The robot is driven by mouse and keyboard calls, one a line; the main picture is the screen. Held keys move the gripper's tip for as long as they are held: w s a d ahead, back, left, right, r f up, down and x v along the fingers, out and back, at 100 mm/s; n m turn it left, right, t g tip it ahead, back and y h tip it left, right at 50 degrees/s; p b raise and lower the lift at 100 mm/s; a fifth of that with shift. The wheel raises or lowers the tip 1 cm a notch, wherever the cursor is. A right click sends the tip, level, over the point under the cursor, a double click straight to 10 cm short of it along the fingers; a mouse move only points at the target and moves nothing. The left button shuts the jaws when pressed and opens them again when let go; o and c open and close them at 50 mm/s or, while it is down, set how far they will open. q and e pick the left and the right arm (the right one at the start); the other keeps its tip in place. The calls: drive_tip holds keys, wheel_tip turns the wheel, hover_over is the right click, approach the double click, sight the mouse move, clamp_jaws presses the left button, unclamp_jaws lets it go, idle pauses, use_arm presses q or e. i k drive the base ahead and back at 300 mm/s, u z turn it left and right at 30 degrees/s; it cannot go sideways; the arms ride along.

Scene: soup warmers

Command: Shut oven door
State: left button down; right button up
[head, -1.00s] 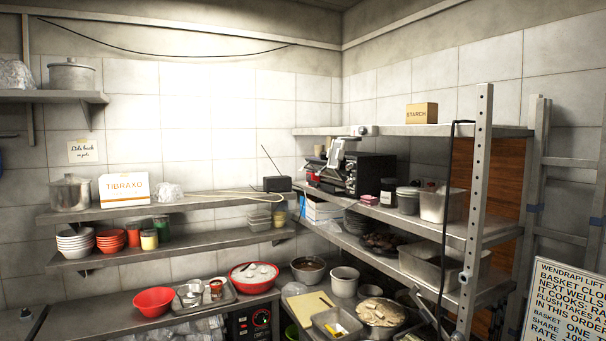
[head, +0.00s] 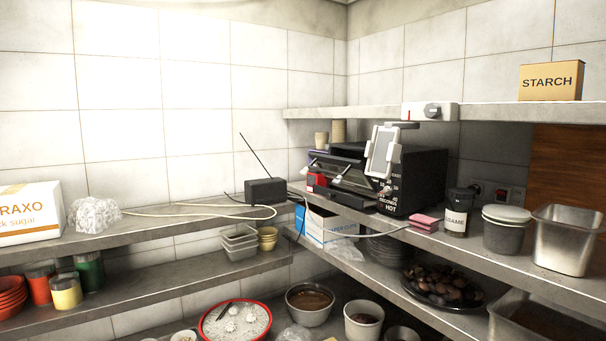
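The oven is a black toaster oven (head: 420,180) on the right-hand shelf, near the corner. Its side faces me, with white lettering on its front edge. Its front is turned to the left and seen at a steep slant. A dark, glassy door (head: 335,172) with a light handle shows there and seems to lean outward from the body, but I cannot tell exactly how far it is open. A white phone-like device on a stand (head: 383,152) hides part of the front. Neither of my grippers is in view.
A dark jar (head: 459,212), pink sponges (head: 425,222) and a grey tub (head: 505,232) stand right of the oven. A small black radio (head: 265,191) with an antenna sits on the left shelf. A cardboard starch box (head: 551,80) rests on the shelf above.

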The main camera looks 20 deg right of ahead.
sight(354, 175)
drive_tip(key=i, duration=1.05)
drive_tip(key=z, duration=2.45)
drive_tip(key=i, duration=0.65)
drive_tip(key=u, duration=0.3)
